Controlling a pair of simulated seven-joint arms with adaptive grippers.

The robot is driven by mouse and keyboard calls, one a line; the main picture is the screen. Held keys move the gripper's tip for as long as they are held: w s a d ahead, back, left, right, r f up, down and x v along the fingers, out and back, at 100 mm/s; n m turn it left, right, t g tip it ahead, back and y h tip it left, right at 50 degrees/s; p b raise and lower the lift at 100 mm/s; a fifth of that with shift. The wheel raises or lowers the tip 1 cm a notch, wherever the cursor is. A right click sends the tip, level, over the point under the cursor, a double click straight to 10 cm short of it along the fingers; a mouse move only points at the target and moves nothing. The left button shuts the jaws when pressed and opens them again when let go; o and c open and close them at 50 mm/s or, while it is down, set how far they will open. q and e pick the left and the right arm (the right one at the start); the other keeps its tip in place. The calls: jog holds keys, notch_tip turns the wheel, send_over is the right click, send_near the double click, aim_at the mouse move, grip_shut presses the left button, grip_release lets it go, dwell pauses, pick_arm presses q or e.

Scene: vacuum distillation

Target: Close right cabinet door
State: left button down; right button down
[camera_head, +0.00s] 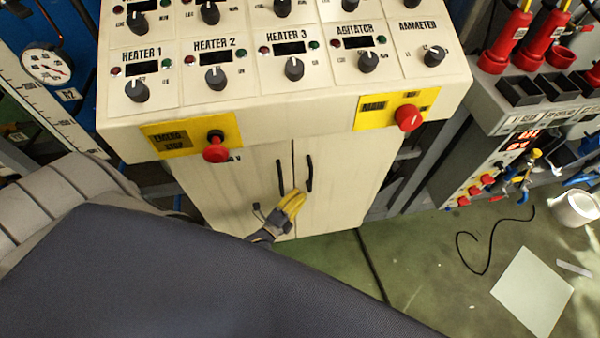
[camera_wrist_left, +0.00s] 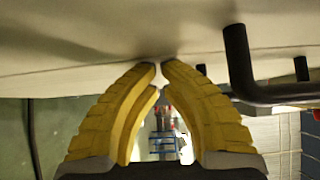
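The right cabinet door (camera_head: 345,190) is a cream panel below the control console, with a black bar handle (camera_head: 309,174) near its inner edge. A dark line runs between it and the left door (camera_head: 235,185); I cannot tell whether the right door is fully flush. My left gripper (camera_head: 296,194), with yellow fingers, is at the lower part of the doors, just below the handles. In the left wrist view its fingertips (camera_wrist_left: 160,68) nearly meet with nothing between them, close to a cream surface. A black handle (camera_wrist_left: 241,65) is to their right. My right gripper is out of view.
The console above has a red emergency knob (camera_head: 215,150) and a red main knob (camera_head: 408,118) protruding over the doors. The left door has its own black handle (camera_head: 281,177). A grey equipment bench (camera_head: 470,150) stands at right.

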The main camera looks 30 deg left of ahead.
pick_arm(q)
jog(key=s+d, duration=0.2)
jog(key=s, duration=1.1)
jog(key=s+f+n+g, duration=0.4)
jog(key=s+f+n, duration=0.1)
jog(key=f, duration=0.5)
jog(key=s+f+n+g, duration=0.3)
jog(key=s+f+n, duration=0.15)
jog(key=f, duration=0.55)
jog(key=s+a+f+n+g+y, duration=0.1)
jog(key=s+f+n+g, duration=0.5)
jog(key=s+f, duration=1)
jog(key=s+a+g, duration=0.1)
jog(key=s+g, duration=0.2)
jog(key=shift+s+a+f+g+y, duration=0.2)
jog(key=shift+s+f+g+y, duration=0.1)
jog(key=shift+f+y, duration=0.1)
